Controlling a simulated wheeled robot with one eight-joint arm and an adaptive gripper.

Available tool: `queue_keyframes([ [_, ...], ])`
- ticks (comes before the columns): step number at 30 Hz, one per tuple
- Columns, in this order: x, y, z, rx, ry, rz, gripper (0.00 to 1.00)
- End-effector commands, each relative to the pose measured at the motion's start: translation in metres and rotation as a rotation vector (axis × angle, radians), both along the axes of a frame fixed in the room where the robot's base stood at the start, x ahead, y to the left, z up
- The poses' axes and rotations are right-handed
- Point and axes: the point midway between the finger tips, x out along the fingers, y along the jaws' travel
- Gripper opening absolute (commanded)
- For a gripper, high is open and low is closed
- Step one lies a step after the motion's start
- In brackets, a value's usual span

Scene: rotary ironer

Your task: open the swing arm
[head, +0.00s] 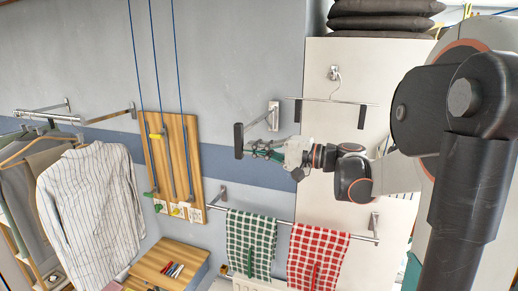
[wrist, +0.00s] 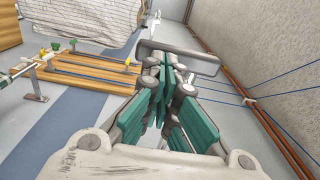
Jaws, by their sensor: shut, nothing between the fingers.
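The swing arm (head: 258,122) is a short metal arm on a wall bracket (head: 273,115). It ends in a dark upright grip bar (head: 238,140). In the wrist view a grey bar (wrist: 205,63), which looks like this grip, lies across the fingertips. My gripper (head: 250,152) has green-padded fingers and reaches left to the lower part of the grip. In the wrist view my gripper (wrist: 167,75) has its fingertips together with nothing between them. The fingertips are at or very near the bar; I cannot tell whether they touch it.
A wooden board (head: 172,155) with blue cords hangs left of the grip. Below, a rail (head: 295,222) holds a green checked cloth (head: 250,243) and a red checked cloth (head: 316,255). A hanger (head: 335,101) is on the panel above my arm. A striped shirt (head: 92,205) hangs far left.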

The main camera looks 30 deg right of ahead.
Motion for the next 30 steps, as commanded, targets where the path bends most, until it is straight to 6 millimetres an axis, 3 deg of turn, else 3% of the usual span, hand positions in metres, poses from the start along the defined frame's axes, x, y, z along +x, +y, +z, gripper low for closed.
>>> queue_keyframes([
  [8, 0.007, 0.008, 0.0, 0.0, 0.0, -0.027, 0.0],
  [22, 0.068, 0.053, -0.001, 0.0, 0.0, -0.216, 0.0],
  [30, 0.078, 0.058, 0.0, 0.0, 0.0, -0.219, 0.0],
])
